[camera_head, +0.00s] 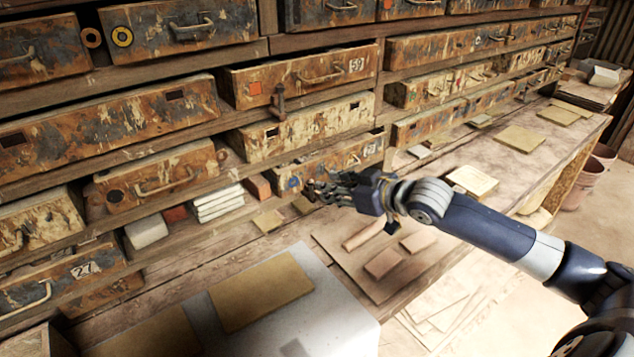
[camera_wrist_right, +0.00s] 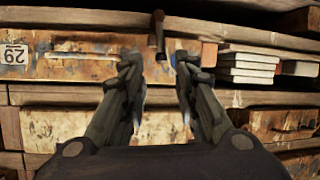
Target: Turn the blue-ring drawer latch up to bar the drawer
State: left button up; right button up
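The blue-ring drawer (camera_head: 341,156), marked 29, sits low in the shelves, with its blue ring (camera_head: 294,182) at its left end. It shows upside down in the wrist view (camera_wrist_right: 75,66). A dark latch (camera_wrist_right: 157,34) stands in line with the gap between my right fingertips, its length vertical in the picture; I cannot tell which end is its pivot. In the head view my fingers hide it. My right gripper (camera_head: 318,190) is at the drawer's lower front. In the wrist view (camera_wrist_right: 158,64) its fingers are apart and empty. My left gripper is out of view.
Another latch (camera_head: 280,103) hangs at the orange-square drawer (camera_head: 300,77) above. White tiles (camera_head: 217,203) and a red brick (camera_head: 258,187) lie left of the blue-ring drawer. A board with tiles (camera_head: 372,272) lies on the bench below my gripper.

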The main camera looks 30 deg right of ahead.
aim_at(312, 190)
jog(key=p+x, duration=0.1)
jog(key=x, duration=0.5)
jog(key=shift+c, duration=0.5)
grip_shut()
